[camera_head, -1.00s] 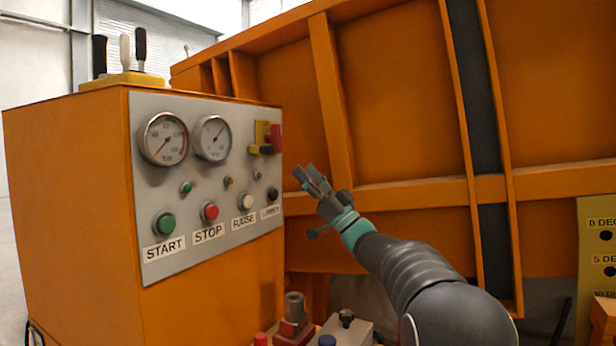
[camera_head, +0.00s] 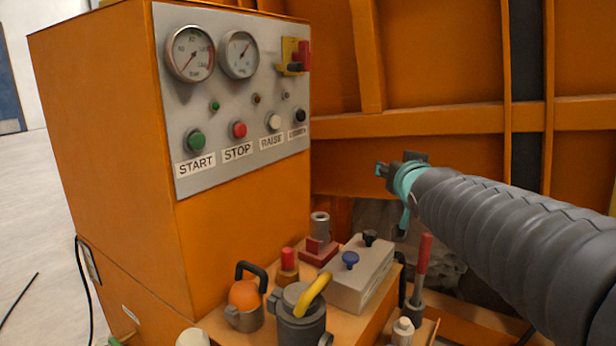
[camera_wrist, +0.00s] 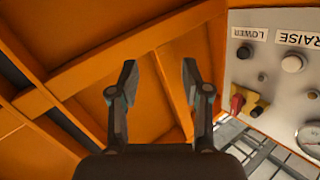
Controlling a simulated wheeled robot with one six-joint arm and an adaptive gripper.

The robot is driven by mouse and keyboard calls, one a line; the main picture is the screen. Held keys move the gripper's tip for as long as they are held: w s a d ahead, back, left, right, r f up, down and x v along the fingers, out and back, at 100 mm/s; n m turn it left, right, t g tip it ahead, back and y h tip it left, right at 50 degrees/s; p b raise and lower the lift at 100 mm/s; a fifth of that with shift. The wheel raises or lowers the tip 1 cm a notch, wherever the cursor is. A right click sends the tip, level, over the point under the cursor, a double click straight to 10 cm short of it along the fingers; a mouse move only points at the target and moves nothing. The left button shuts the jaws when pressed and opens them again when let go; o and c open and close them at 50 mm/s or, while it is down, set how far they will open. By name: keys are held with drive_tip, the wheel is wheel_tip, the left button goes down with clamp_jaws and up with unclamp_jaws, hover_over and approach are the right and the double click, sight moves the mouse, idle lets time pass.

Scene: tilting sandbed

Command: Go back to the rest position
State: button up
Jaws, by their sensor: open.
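My gripper (camera_wrist: 160,85) is open and empty in the wrist view, its two fingers spread apart with the orange ribbed wall behind them. In the head view my gripper (camera_head: 386,169) is seen mostly end-on at the tip of my arm, right of the control panel and apart from it. The grey control panel (camera_head: 232,160) carries two gauges, a green START button (camera_head: 196,139), a red STOP button (camera_head: 239,130), a white RAISE button (camera_head: 274,121) and a black LOWER button (camera_head: 300,115). The wrist view shows part of this panel upside down on the right.
Below the panel, a ledge holds a grey box with a blue knob (camera_head: 350,260), a lidded pot with a yellow handle (camera_head: 300,318), an orange round part (camera_head: 244,296) and a red-handled lever (camera_head: 421,270). The orange sandbed wall (camera_head: 440,60) stands behind.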

drive_tip(key=s+f+n+g, duration=0.1)
drive_tip(key=s+f+g, duration=0.4)
drive_tip(key=s+f, duration=0.6)
drive_tip(key=s+a+f+g, duration=0.1)
drive_tip(key=s+f+g, duration=0.4)
drive_tip(key=s+f, duration=0.6)
drive_tip(key=s, duration=0.7)
drive_tip(key=shift+s+a+f+n, duration=0.15)
drive_tip(key=shift+f+n, duration=0.05)
drive_tip(key=shift+n, duration=0.2)
